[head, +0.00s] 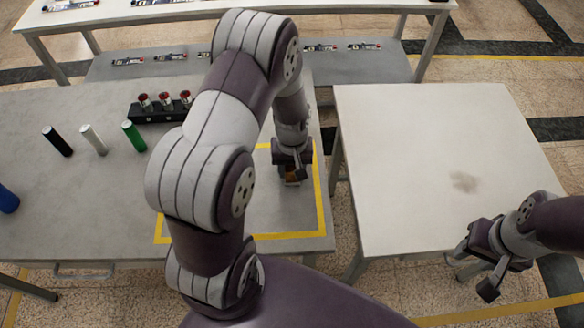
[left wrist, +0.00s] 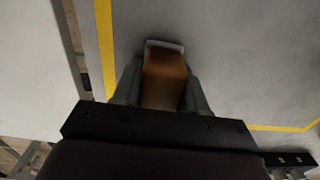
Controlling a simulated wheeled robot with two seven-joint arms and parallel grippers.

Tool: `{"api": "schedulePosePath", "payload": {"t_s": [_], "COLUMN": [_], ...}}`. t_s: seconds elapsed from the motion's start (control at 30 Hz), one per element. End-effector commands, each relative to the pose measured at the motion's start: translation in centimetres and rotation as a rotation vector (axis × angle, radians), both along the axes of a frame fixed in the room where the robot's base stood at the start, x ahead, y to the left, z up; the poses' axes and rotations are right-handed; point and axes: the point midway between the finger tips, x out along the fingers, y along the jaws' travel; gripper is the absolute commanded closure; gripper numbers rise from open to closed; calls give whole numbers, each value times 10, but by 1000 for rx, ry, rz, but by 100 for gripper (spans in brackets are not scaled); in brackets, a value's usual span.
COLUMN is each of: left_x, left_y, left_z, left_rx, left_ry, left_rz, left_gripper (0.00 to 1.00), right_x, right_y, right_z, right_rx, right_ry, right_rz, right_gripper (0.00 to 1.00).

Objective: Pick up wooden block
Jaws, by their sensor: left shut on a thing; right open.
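The wooden block (left wrist: 164,78) is brown and sits between the two fingers of my left gripper (left wrist: 160,88) in the left wrist view. In the head view, the block (head: 291,175) shows as a small brown patch at the tip of my left gripper (head: 291,180). My left gripper is shut on it, over the grey table inside the yellow taped outline. I cannot tell whether the block touches the table. My right gripper (head: 478,272) is open and empty, off the front right of the pale table.
The grey table (head: 60,200) holds a black cylinder (head: 57,141), a white cylinder (head: 93,139), a green cylinder (head: 133,136), a blue cylinder (head: 8,199) and a black rack (head: 150,113) with red-topped pieces.

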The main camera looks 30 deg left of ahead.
Motion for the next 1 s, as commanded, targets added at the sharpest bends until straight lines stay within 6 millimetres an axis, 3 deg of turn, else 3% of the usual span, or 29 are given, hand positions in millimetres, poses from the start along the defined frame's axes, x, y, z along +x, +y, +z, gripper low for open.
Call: {"api": "schedulePosePath", "payload": {"t_s": [0.17,0.37,0.8,1.0], "left_x": [1,1,-16,-19], "left_y": [0,0,-97,-114], "left_z": [7,40,99,110], "left_rx": [0,1,0,0], "left_ry": [-1,-5,-4,0], "left_rz": [0,0,-5,0], "left_gripper": [89,89,89,89], "right_x": [0,0,0,0], "right_y": [0,0,0,0], "right_z": [0,-1,-5,-6], "right_rx": [0,0,0,0], "right_ry": [0,0,0,0], "right_rz": [0,0,0,0], "right_gripper": [57,57,57,57]}}
